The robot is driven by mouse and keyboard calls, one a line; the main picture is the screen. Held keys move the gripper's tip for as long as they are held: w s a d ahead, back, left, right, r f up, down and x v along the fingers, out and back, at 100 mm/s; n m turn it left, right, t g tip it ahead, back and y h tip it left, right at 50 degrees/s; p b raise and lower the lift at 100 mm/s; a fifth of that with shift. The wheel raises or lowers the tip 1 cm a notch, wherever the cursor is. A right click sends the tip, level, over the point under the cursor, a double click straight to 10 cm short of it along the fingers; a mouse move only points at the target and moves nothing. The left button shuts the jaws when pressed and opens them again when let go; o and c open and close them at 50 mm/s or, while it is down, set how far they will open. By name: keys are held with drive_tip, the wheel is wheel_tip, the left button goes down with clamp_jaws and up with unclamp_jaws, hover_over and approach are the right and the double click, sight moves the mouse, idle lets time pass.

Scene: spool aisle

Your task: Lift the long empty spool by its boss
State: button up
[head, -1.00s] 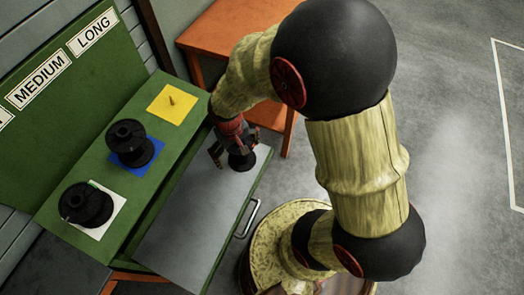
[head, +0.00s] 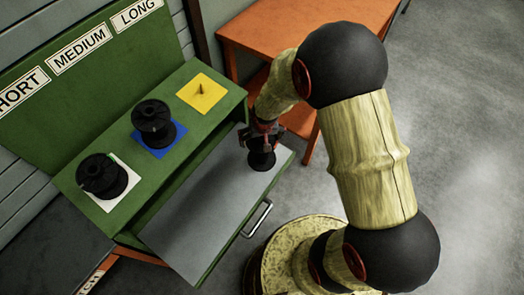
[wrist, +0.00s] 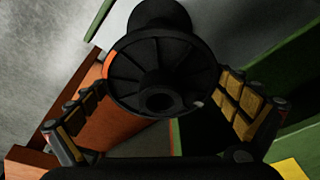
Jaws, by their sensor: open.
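A black spool (head: 262,161) stands upright on the grey top of the pulled-out drawer (head: 205,215), near its far right corner. My gripper (head: 266,136) is directly above and around its top. In the wrist view the spool (wrist: 150,70) shows its ribbed upper flange and round central boss (wrist: 160,101). My gripper (wrist: 163,92) is open, with one padded finger on each side of the flange and visible gaps. A yellow pad (head: 190,98) with a bare peg (head: 201,90) lies under the LONG label (head: 136,13).
One black spool (head: 153,118) stands on a blue pad (head: 168,147), another (head: 98,175) on a white pad (head: 107,201). An orange table (head: 300,30) is behind my arm. The drawer handle (head: 258,218) sticks out in front.

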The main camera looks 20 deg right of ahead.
drive_tip(key=shift+x, duration=0.8)
drive_tip(key=shift+c, duration=0.5)
drive_tip(key=c, duration=1.5)
